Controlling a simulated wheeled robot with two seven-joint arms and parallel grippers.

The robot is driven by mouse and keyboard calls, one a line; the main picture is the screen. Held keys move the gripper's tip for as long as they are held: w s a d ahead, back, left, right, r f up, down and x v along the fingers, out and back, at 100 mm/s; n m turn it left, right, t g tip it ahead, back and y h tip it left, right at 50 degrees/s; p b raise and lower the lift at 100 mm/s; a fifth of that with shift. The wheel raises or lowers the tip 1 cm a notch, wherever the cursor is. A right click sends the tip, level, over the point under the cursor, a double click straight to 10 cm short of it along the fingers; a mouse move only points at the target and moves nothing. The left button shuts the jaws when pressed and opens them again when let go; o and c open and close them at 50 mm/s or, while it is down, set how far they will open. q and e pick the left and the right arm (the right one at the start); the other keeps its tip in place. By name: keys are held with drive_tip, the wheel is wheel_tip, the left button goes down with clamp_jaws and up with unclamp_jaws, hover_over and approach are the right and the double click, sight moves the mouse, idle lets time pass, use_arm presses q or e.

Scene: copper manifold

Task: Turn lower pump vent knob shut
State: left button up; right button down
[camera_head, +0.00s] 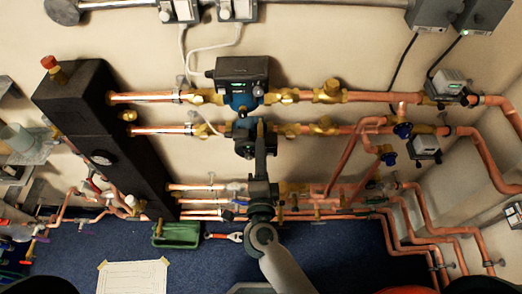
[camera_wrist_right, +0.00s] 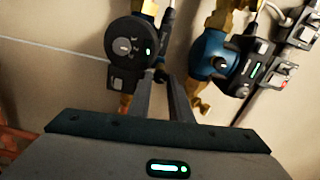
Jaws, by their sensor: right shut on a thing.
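The lower pump (camera_head: 243,134) is dark and sits on the second copper line, below the upper pump (camera_head: 241,92). In the right wrist view the lower pump (camera_wrist_right: 126,48) shows a round black face with a green light. My right gripper (camera_head: 261,127) reaches up from below to the right side of this pump. In the right wrist view its fingers (camera_wrist_right: 161,77) meet at the pump's edge and are shut on the small vent knob there, which they mostly hide. The upper pump (camera_wrist_right: 215,57), with its blue body, stands apart to the right. My left gripper is not in view.
Copper pipes (camera_head: 363,97) with brass fittings run on both sides of the pumps. A tall black block (camera_head: 108,145) stands at left. A green tray (camera_head: 176,236) and a red-handled tool (camera_head: 223,237) lie on the blue floor. Grey boxes (camera_head: 179,10) hang above.

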drive_tip(key=n, duration=0.6)
idle(0.4)
drive_tip(key=c, duration=1.6)
unclamp_jaws()
drive_tip(key=shift+s, duration=0.1)
drive_tip(key=s, duration=0.7)
drive_tip(key=shift+s, duration=0.2)
